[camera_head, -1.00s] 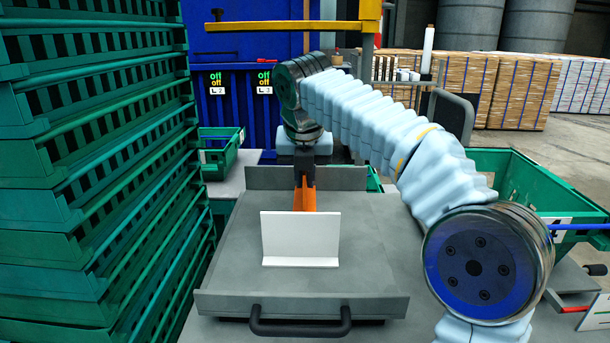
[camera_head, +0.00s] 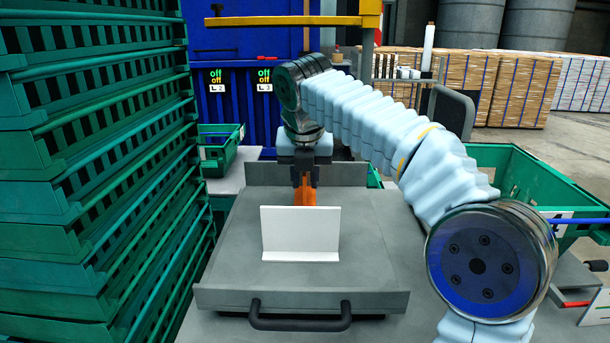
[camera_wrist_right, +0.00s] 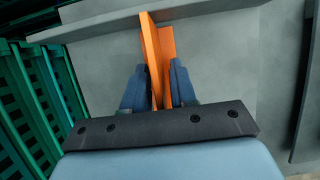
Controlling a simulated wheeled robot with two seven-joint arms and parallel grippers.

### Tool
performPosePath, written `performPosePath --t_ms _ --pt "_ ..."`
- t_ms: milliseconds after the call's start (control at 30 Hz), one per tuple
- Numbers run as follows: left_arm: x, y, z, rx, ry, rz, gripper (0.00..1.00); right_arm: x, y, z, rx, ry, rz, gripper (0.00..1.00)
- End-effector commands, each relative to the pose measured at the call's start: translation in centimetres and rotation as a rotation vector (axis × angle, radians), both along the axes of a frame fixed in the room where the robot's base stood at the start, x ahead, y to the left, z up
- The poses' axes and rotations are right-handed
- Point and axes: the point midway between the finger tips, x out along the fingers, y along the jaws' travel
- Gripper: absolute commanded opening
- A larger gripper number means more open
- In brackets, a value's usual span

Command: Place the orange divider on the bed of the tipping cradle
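The tipping cradle (camera_head: 225,265) is a grey tray-like bed with a raised back plate and a black front handle. The orange divider (camera_head: 304,193) stands upright on the rear part of the bed; its lower part is hidden behind a white divider (camera_head: 300,232). My right gripper (camera_head: 304,182) is above the orange divider, pointing down, with its fingers spread on either side of it. In the right wrist view the orange divider (camera_wrist_right: 152,55) stands between the two blue-grey fingers of the right gripper (camera_wrist_right: 159,88), which look parted from its plate. My left gripper is out of view.
Stacked green crates (camera_head: 90,200) rise close along the left side. A green bin (camera_head: 535,185) stands at the right, and a smaller green bin (camera_head: 222,155) behind. A yellow beam (camera_head: 290,20) crosses above. The bed's front is bare around the white divider.

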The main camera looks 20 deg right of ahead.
Motion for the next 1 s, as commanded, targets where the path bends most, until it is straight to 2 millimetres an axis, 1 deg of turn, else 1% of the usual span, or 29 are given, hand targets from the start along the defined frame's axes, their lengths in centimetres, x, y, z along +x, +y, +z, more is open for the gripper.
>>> performPosePath --t_ms 33,67,100,333,467,567,800,900,933,1000 --pt "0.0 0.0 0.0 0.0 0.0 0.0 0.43 0.0 0.0 0.0 0.0 0.0 0.0 0.35" --pt "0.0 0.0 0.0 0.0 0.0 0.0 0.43 0.0 0.0 0.0 0.0 0.0 0.0 0.39" --pt "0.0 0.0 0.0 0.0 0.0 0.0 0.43 0.0 0.0 0.0 0.0 0.0 0.0 0.4" --pt "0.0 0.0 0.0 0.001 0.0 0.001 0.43 0.0 0.0 0.1 0.0 0.0 0.0 0.4" --pt "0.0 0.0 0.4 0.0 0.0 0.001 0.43 -0.3 0.2 1.0 0.0 -0.001 0.0 0.4" --pt "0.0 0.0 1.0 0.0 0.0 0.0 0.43 -0.9 0.5 2.8 0.0 -0.002 0.0 0.4" --pt "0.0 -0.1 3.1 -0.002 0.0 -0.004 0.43 -2.9 1.5 8.5 0.002 -0.003 0.001 0.4" --pt "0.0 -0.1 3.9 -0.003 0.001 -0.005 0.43 -3.7 1.8 10.5 0.001 -0.003 0.001 0.4" --pt "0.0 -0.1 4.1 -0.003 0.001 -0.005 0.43 -3.9 1.9 11.0 0.001 -0.002 0.002 0.4" --pt "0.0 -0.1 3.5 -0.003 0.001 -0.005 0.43 -4.1 2.1 11.4 0.0 -0.002 -0.001 0.4"
